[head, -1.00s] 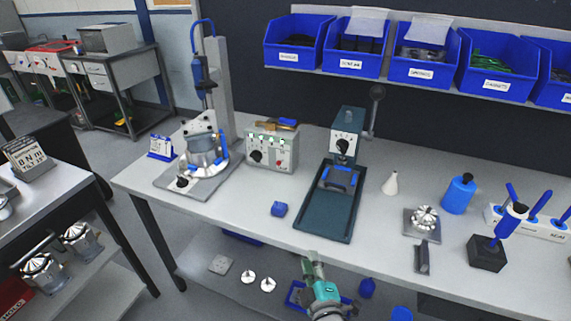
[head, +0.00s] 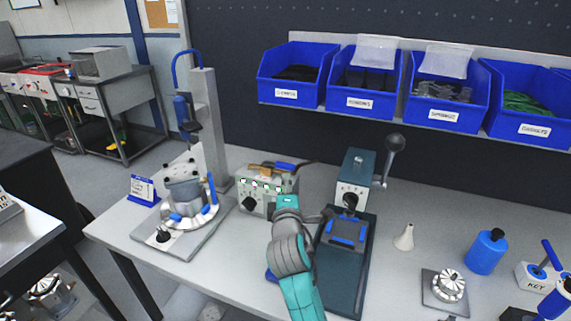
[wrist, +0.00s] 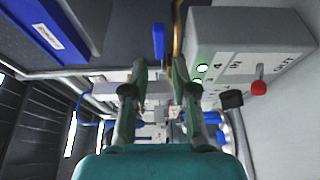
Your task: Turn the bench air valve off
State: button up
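A brass fitting with a blue lever, which looks like the air valve (head: 285,166), sits at the top back of a grey control box (head: 252,204). In the wrist view the blue lever (wrist: 158,42) and a brass pipe (wrist: 177,32) show just beyond my fingertips, beside the box (wrist: 225,35). My gripper (wrist: 160,68) is open, with its two fingers apart and nothing between them. No contact with the lever shows. In the head view my teal and grey arm covers the right front of the box, and my fingertips are hidden.
A green press (head: 350,225) stands close to the right of my arm. A fixture with a metal housing (head: 183,190) and an upright column stands left of the box. Labelled blue bins (head: 292,92) hang on the back panel. A white cone (head: 404,237) stands right of the press.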

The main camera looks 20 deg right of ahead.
aim_at(286, 168)
jog(key=x, duration=0.9)
jog(key=shift+w, duration=0.15)
grip_shut()
